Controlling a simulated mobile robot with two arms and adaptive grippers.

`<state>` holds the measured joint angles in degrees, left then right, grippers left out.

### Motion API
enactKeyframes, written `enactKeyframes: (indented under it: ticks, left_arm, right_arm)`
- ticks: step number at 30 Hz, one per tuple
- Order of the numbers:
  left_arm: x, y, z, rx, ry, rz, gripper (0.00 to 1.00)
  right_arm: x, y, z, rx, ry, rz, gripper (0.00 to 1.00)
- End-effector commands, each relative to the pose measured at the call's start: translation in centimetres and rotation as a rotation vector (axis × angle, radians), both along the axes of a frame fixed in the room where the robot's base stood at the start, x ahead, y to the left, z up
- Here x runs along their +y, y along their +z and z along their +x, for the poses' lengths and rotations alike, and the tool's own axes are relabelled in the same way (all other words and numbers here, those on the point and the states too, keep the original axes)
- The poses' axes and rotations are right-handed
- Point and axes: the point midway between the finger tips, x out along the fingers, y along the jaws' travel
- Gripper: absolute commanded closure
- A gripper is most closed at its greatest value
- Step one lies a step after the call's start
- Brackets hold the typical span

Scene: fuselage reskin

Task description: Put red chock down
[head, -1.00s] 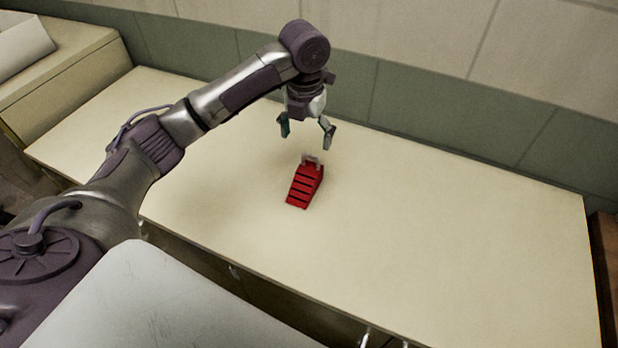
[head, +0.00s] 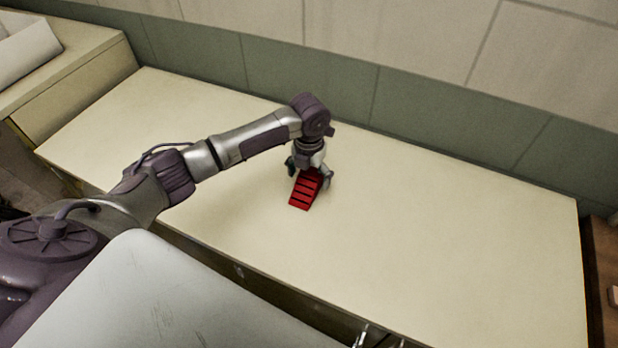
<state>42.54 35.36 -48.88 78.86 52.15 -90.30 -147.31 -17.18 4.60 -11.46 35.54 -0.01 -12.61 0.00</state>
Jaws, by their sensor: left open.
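The red chock (head: 304,192) is a wedge with dark slots across its sloped face. It rests on the pale tabletop (head: 430,235), near the middle of the table. My left gripper (head: 309,178) is lowered over the chock's far, taller end, with its open fingers on either side of it. The handle at that end is hidden behind the gripper. I cannot tell whether the fingers touch the chock. My right gripper is not in the head view.
The table is otherwise clear, with free room to the right and left of the chock. A green and cream wall (head: 420,95) runs behind it.

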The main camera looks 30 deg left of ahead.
Motion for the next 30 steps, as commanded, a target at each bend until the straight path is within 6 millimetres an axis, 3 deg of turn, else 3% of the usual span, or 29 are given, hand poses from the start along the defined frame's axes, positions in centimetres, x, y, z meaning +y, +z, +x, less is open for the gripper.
enactKeyframes:
  ticks: [9,24,30]
  left_arm:
    - [-0.02,-0.73,-0.01,-0.001,-0.002,0.000,0.10]
    - [-0.01,-0.59,0.05,-0.002,-0.001,-0.001,0.94]
    - [-0.01,-0.56,0.06,-0.002,-0.001,-0.001,0.97]
  right_arm:
    - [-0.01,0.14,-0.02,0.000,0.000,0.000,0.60]
    - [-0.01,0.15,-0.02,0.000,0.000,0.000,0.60]
    - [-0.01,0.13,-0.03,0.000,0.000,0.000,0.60]
